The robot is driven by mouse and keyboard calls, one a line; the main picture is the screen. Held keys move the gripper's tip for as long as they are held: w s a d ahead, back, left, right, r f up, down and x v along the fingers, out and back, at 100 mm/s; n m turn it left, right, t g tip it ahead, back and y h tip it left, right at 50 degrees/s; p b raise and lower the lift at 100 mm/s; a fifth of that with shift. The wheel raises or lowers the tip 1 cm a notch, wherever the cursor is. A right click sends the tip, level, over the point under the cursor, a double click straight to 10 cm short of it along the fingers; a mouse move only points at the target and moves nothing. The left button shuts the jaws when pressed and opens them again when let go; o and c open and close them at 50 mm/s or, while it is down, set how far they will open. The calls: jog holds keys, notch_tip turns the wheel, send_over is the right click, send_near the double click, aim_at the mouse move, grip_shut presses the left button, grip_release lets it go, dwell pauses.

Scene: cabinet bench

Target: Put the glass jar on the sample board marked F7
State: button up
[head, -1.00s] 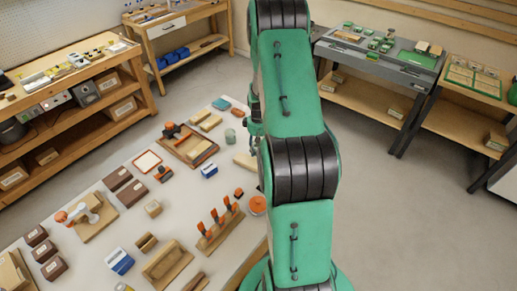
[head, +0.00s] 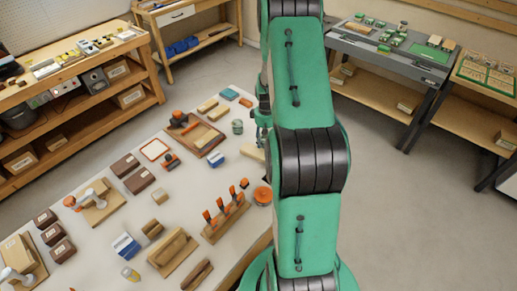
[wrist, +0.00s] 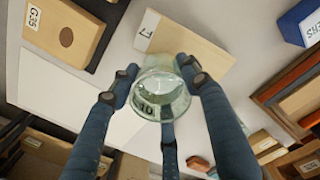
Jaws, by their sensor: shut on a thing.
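In the wrist view my gripper (wrist: 157,88) is shut on a clear, greenish glass jar (wrist: 160,92), with dark blue fingers around it. The jar shows a partly hidden label. The sample board (wrist: 195,43) marked F7 is a pale wooden slab just beyond the jar; the jar overlaps its near edge in the picture. I cannot tell whether they touch. In the head view my arm hides most of the gripper. A pale board (head: 251,153) lies beside the arm, and a greenish vessel (head: 237,127) shows left of it; I cannot tell if it is the held jar.
A board marked G-35 (wrist: 68,35) lies at the upper left in the wrist view, near a white sheet (wrist: 75,100). A blue and white box (wrist: 300,22) and a dark wooden frame (wrist: 270,95) are at the right. An orange-handled tool rack (head: 225,222) stands nearer on the table.

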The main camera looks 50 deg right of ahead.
jog(key=s+a+r+n, duration=0.2)
jog(key=s+a+r, duration=0.1)
jog(key=s+a, duration=0.7)
jog(key=a, duration=0.4)
jog(key=shift+a+p, duration=0.2)
jog(key=shift+p, duration=0.1)
jog(key=shift+s, duration=0.1)
jog(key=b, duration=0.2)
send_over(256, 151)
jog(key=shift+d+f, duration=0.1)
jog(key=shift+f, duration=0.65)
jog(key=shift+f, duration=1.75)
jog(key=shift+f, duration=0.15)
